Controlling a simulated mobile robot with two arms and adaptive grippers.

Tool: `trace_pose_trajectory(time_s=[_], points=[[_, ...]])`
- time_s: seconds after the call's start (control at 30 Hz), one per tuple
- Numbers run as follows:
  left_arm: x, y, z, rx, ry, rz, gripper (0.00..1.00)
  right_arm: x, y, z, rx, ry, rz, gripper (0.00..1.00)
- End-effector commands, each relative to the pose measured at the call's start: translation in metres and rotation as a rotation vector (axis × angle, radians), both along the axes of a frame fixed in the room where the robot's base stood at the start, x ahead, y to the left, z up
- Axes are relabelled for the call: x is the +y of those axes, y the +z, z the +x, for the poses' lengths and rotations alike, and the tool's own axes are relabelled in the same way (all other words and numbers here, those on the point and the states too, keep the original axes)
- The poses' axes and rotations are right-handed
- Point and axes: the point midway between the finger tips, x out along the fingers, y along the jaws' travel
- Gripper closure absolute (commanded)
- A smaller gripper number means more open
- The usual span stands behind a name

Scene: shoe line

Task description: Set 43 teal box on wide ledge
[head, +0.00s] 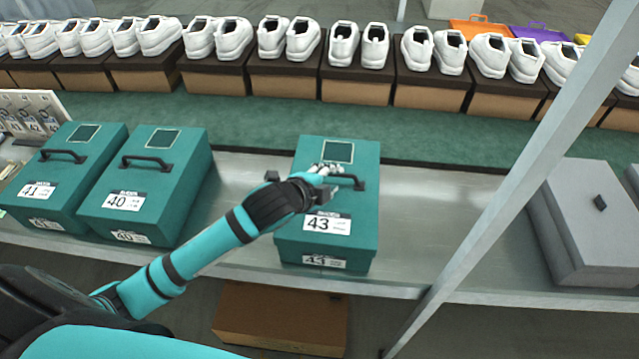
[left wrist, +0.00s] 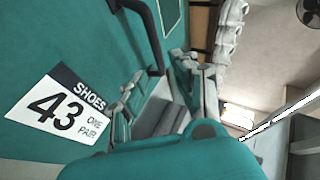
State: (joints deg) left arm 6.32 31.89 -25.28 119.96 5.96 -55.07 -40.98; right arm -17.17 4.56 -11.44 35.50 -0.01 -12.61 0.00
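The teal box labelled 43 (head: 350,240) stands upright on a grey metal ledge (head: 245,200), in the middle of the head view. It has a black handle (head: 352,183) on its sloping lid. Its label also shows close up in the left wrist view (left wrist: 60,105). My left gripper (head: 326,172) is at the handle's left end, over the lid. In the left wrist view its fingers (left wrist: 165,88) look apart, with the handle just beyond them. I see no clear grip on the handle. My right gripper is not in view.
Teal boxes 41 (head: 75,180) and 40 (head: 150,195) stand to the left. A grey box (head: 590,225) is at the right, past a slanted metal post (head: 510,190). White shoes on brown boxes (head: 355,85) line the back. A brown box (head: 280,315) is below the ledge.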

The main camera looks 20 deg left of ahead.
Motion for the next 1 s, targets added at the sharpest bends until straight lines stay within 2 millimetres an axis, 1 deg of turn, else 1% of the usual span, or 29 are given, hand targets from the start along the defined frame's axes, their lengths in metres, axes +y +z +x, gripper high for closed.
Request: trace_pose_trajectory(time_s=[0.03, 0.1, 0.2, 0.33, 0.5, 1.0], points=[[0.003, 0.005, -0.01, 0.0, -0.001, 0.002, 0.71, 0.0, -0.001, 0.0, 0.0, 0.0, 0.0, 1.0], [0.004, 0.012, -0.022, 0.0, -0.003, 0.002, 0.71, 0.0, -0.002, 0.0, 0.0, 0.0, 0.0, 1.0], [0.007, 0.02, -0.034, 0.0, 0.0, 0.0, 0.71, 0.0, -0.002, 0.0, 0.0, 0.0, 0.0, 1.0], [0.009, 0.026, -0.045, 0.001, 0.0, 0.0, 0.71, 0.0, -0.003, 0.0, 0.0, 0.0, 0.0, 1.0], [0.01, 0.029, -0.048, 0.001, 0.0, -0.001, 0.71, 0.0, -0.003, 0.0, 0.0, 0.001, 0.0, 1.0], [0.01, 0.029, -0.048, 0.0, 0.001, -0.001, 0.71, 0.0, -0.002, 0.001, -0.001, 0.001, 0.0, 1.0]])
